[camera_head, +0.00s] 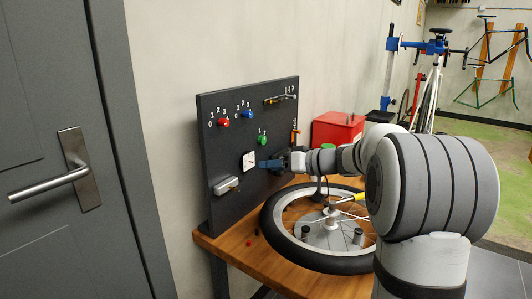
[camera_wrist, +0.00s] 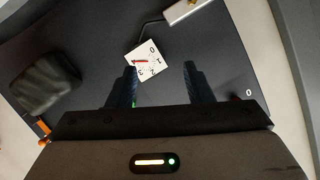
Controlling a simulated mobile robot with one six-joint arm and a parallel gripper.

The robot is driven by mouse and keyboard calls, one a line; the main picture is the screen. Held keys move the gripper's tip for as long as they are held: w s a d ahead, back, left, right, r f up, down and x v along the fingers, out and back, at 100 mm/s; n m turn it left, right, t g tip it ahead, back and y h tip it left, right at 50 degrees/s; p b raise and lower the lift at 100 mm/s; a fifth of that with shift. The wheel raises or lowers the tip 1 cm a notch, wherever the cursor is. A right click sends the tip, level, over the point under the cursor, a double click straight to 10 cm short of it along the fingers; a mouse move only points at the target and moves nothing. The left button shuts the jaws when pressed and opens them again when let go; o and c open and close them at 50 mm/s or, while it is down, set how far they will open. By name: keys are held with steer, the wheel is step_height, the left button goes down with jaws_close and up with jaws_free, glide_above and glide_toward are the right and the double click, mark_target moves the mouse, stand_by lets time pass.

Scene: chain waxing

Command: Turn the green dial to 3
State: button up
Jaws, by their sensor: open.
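In the wrist view only a sliver of green (camera_wrist: 134,104) shows beside the left finger; the rest is hidden. My gripper (camera_head: 266,164) is in front of the panel, just below the green dial. In the wrist view the two fingers of my gripper (camera_wrist: 162,75) are apart with nothing between them. A white numbered plate with a red needle (camera_wrist: 147,60) lies past the fingertips.
A red dial (camera_head: 223,123) and a blue dial (camera_head: 248,115) sit higher on the panel. A grey bracket (camera_head: 226,185) is at lower left. A wheel (camera_head: 277,240) lies on the wooden table (camera_head: 240,253). A red box (camera_head: 338,130) stands behind.

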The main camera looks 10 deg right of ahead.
mark_target(264, 140)
steer(key=w+d+r+n+t+y+b, duration=0.1)
steer(key=w+d+r+t, duration=0.1)
steer(key=w+d+t, duration=0.35)
steer(key=shift+g, duration=0.75)
steer(key=x, duration=0.8)
steer(key=shift+w+d+r, duration=0.3)
steer(key=shift+w+d, duration=0.05)
steer(key=shift+c, duration=0.6)
